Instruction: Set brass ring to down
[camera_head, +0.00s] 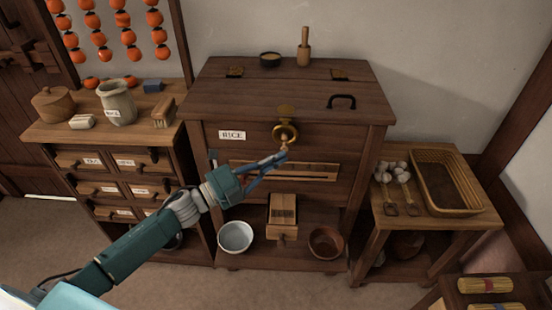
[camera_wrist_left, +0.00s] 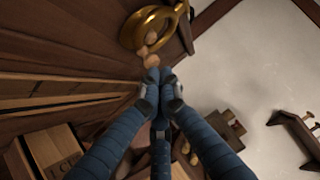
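A brass ring (camera_head: 276,133) is on the upper front of the wooden rice chest (camera_head: 330,140), below a brass plate (camera_head: 286,110). In the left wrist view the ring (camera_wrist_left: 134,29) shows large at the top, with a small wooden peg-like piece (camera_wrist_left: 151,59) just below it. My left gripper (camera_head: 284,155) is just below the ring. Its blue fingers come together at the tips (camera_wrist_left: 161,91), close to the wooden piece; whether they touch it is unclear. No hold on the ring shows. My right gripper is not in view.
A label reading RICE (camera_head: 232,135) is left of the ring. A mortar bowl (camera_head: 270,60), a pestle (camera_head: 304,48) and a black handle (camera_head: 342,101) are on the chest top. A drawer cabinet (camera_head: 60,133) stands left, a low table (camera_head: 400,222) right. Bowls sit on the lower shelf.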

